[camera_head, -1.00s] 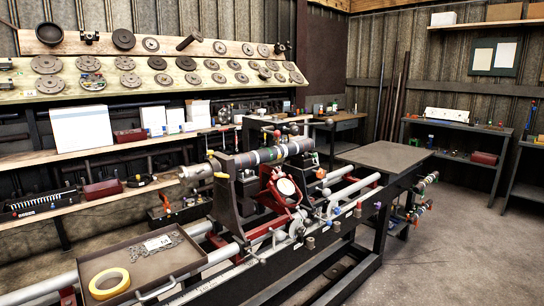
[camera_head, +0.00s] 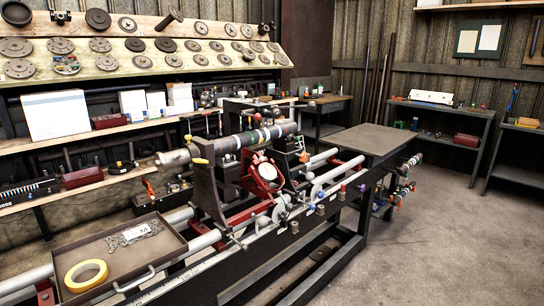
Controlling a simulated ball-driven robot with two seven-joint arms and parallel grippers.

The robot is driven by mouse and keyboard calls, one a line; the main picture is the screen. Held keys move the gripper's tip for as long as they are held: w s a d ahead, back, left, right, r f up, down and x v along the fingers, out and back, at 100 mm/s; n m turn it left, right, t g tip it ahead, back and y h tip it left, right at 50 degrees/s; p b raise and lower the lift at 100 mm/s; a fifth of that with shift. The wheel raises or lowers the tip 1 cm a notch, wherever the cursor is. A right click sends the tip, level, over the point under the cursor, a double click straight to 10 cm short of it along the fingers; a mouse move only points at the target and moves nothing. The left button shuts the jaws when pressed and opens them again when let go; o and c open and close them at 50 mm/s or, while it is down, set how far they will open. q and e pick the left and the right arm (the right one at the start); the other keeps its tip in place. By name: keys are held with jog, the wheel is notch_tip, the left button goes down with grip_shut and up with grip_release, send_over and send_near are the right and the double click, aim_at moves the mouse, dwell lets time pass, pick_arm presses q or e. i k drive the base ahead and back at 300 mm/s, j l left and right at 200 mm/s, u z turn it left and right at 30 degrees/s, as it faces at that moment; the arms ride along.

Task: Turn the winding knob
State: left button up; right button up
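The driveshaft lathe (camera_head: 215,208) stands across the middle of the view, with a shaft (camera_head: 255,137) wrapped in coloured bands lying along its top. Several small coloured knobs and handles sit along the lathe's front rail, among them a blue one (camera_head: 320,210) and a red one (camera_head: 343,187). A yellow-tipped handle (camera_head: 188,138) is near the shaft's left end. I cannot tell which of these is the winding knob. A round white-faced dial (camera_head: 267,172) on a red bracket sits below the shaft. Neither of my grippers shows.
A tray (camera_head: 165,254) with a tape roll (camera_head: 86,273) and small metal parts sits at the lathe's left end. A flat tabletop (camera_head: 365,139) is at its right end. Shelves (camera_head: 470,115) line the back right. Open concrete floor (camera_head: 440,230) lies at the right.

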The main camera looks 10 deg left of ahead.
aim_at(304, 156)
jog(key=i+l+u, duration=0.15)
jog(key=l, duration=0.2)
jog(key=i+l+u, duration=0.35)
jog(key=l, duration=0.35)
jog(key=i+l+u, duration=0.15)
jog(key=l, duration=0.25)
